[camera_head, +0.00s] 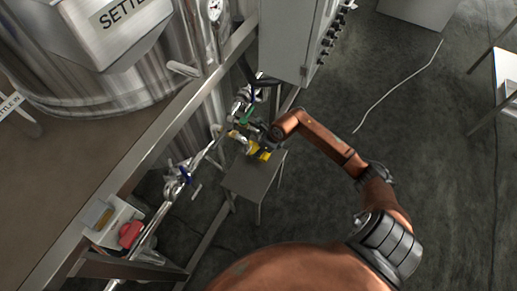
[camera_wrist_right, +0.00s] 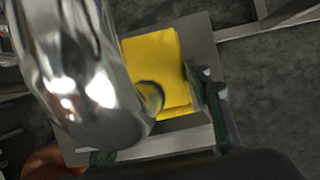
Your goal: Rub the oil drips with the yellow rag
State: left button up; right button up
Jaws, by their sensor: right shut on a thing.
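The yellow rag (camera_head: 259,153) shows at my right gripper, above a small grey stand. In the right wrist view the rag (camera_wrist_right: 152,55) fills the middle, between a shiny pipe and the dark finger on the right. My right gripper (camera_head: 254,139) is shut on the rag beside the pipework, and its jaws are partly hidden in both views. The shiny metal pipe (camera_wrist_right: 75,75) covers much of the left of the wrist view, so I cannot tell if the rag touches it. I cannot make out any oil drips. My left gripper is not in view.
The grey stand (camera_head: 244,182) is under the pipework. A grey control cabinet (camera_head: 292,40) stands just behind. The tank frame rail (camera_head: 150,155) runs along the left, with a blue-handled valve (camera_head: 182,176) in front. The floor to the right is mostly clear, with a white cable (camera_head: 405,78).

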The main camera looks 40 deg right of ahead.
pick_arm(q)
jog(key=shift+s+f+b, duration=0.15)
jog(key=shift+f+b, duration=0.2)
pick_arm(e)
jog(key=shift+f, duration=0.7)
jog(key=shift+d, duration=0.1)
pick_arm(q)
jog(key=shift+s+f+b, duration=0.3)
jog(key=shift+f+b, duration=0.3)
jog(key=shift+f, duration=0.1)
pick_arm(e)
jog(key=shift+w+d, duration=0.25)
jog(key=shift+d, duration=0.35)
jog(key=shift+w+d, duration=0.3)
jog(key=shift+d, duration=0.3)
jog(key=shift+w+d, duration=0.25)
jog(key=shift+d, duration=0.35)
